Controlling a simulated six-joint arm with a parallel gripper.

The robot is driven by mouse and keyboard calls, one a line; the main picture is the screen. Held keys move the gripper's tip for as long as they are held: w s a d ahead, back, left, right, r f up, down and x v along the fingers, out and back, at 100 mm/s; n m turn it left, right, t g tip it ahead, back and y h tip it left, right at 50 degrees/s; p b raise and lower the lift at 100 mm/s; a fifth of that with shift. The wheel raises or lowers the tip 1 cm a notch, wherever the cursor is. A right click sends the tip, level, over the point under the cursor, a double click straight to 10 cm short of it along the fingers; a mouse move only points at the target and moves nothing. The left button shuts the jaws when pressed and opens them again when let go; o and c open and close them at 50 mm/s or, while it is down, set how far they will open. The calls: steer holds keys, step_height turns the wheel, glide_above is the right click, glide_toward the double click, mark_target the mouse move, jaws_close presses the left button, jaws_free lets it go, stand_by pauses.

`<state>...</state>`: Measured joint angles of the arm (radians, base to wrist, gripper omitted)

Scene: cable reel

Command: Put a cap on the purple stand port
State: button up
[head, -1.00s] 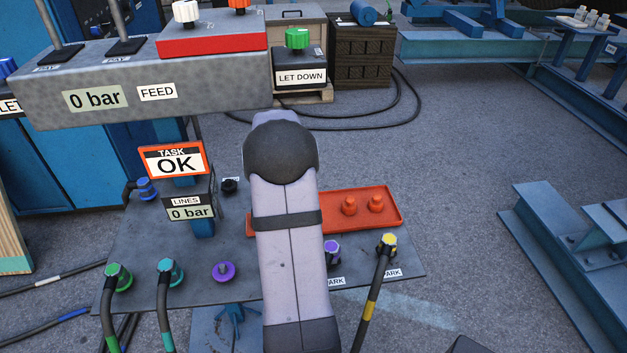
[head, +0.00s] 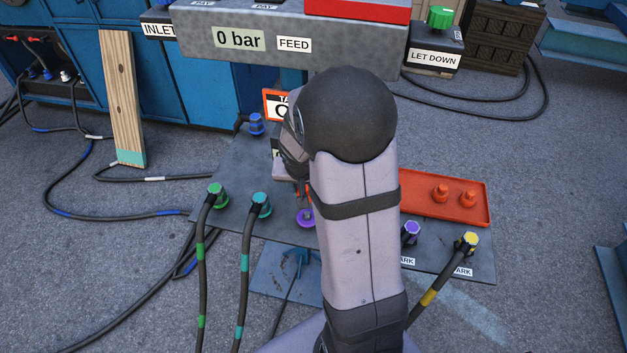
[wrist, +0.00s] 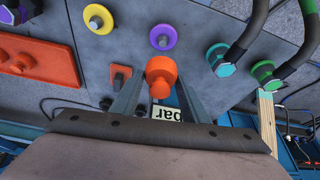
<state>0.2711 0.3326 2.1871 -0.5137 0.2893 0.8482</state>
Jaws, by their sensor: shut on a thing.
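The purple stand port (head: 305,217) is a purple ring on the grey stand plate; in the wrist view (wrist: 163,37) it shows a bare metal stud. My gripper (wrist: 160,88) is shut on an orange cap (wrist: 161,74), held between its two fingers. In the wrist view the cap appears just below the purple port and apart from it. In the head view my gripper (head: 301,192) is just above the purple port, and my arm partly hides it. Two more orange caps (head: 440,193) (head: 467,198) stand in the orange tray (head: 415,207).
Green (head: 217,195) and teal (head: 261,205) connectors with hoses sit left of the purple port. A yellow ring port (wrist: 98,18) is nearby. Purple (head: 411,232) and yellow (head: 467,242) parked connectors are at the right. The gauge box (head: 275,35) overhangs behind.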

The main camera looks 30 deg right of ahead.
mark_target(307, 213)
steer(key=shift+f, duration=0.15)
step_height(307, 213, down, 7)
steer(key=b, duration=0.5)
steer(key=shift+b, duration=0.3)
steer(key=shift+f+b, duration=0.75)
steer(key=shift+b, duration=0.35)
steer(key=shift+f+b, duration=0.35)
steer(key=shift+b, duration=0.3)
steer(key=o, duration=1.3)
steer(key=shift+r, duration=0.1)
steer(key=shift+c, duration=0.2)
steer(key=p+v, duration=0.1)
steer(key=v, duration=0.6)
steer(key=shift+r+p, duration=0.15)
steer(key=shift+p, duration=0.25)
